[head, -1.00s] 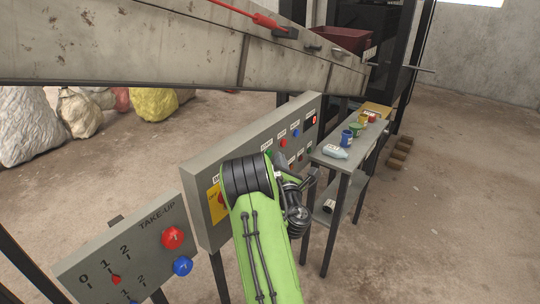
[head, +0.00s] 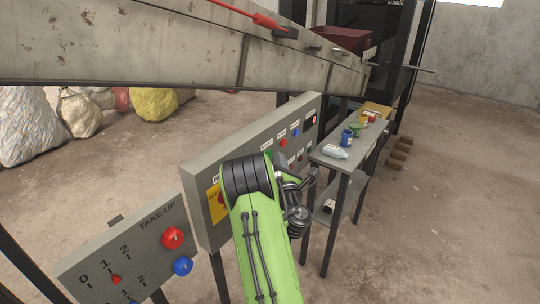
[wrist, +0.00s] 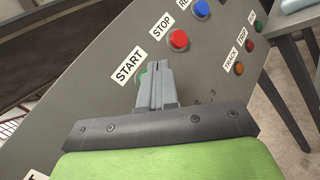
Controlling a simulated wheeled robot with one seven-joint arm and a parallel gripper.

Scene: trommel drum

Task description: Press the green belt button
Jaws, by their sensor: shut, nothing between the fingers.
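The green button (wrist: 142,79) under the START label shows in the wrist view as a thin green edge, mostly hidden behind my fingers. My gripper (wrist: 153,66) is shut and empty, its fingertips over or at the button; I cannot tell whether they touch it. In the head view the green button (head: 269,153) is a small spot on the grey control panel (head: 212,240), just above my arm. My fingers are mostly hidden by the arm there.
A red STOP button (wrist: 179,40) and a blue button (wrist: 201,9) lie beyond START. A take-up panel (head: 90,268) stands at the lower left. A bench (head: 345,162) with bottles and cups stands to the right. The conveyor frame (head: 180,45) runs overhead.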

